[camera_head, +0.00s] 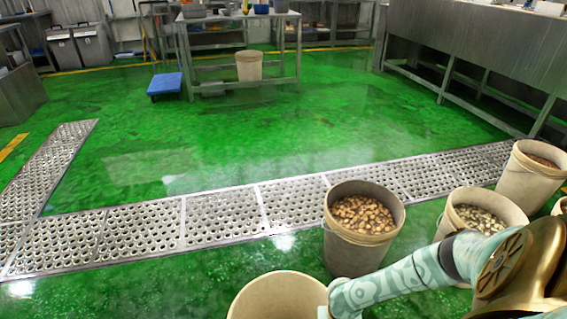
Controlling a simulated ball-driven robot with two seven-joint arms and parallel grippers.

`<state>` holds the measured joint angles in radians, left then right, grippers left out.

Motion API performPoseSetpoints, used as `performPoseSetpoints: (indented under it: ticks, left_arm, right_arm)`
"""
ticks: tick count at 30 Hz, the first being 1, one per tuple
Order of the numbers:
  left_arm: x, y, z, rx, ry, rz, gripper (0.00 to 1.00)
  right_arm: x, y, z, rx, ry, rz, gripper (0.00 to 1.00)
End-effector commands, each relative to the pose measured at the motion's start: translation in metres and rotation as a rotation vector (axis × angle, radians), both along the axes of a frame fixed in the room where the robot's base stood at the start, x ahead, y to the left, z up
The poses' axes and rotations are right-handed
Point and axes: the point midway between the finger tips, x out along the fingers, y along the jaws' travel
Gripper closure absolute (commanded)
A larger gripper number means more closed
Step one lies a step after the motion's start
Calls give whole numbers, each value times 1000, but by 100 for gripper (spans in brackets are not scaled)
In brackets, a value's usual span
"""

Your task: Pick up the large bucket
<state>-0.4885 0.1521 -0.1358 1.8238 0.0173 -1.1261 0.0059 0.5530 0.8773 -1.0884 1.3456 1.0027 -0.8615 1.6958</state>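An empty-looking beige bucket (240,307) stands at the bottom middle, cut off by the lower edge. A beige bucket of brown rounded pieces (336,250) stands behind it to the right. Further right are a bucket of pale and dark pieces (515,214) and a bucket with brown contents (530,183). I cannot tell which one is the large bucket. My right arm comes in from the right, in front of the buckets. Its end, by the right rim of the empty-looking bucket, is cut off, so the finger state is hidden. My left gripper is not in view.
A perforated metal drain strip (225,217) crosses the green floor behind the buckets. A metal table (240,82) with a bucket (249,67) beneath and a blue cart (165,84) stand further back. A long steel counter (480,45) is at right. The middle floor is clear.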

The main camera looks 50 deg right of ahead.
Motion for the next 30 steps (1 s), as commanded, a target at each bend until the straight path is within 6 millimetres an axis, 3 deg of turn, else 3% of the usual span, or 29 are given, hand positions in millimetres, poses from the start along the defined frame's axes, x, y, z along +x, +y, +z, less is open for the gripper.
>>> performPoseSetpoints:
  ticks: [29, 30]
  left_arm:
    - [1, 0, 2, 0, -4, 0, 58]
    - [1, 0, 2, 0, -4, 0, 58]
  right_arm:
    - [0, 0, -5, 1, -1, 0, 69]
    - [0, 0, -5, 1, -1, 0, 78]
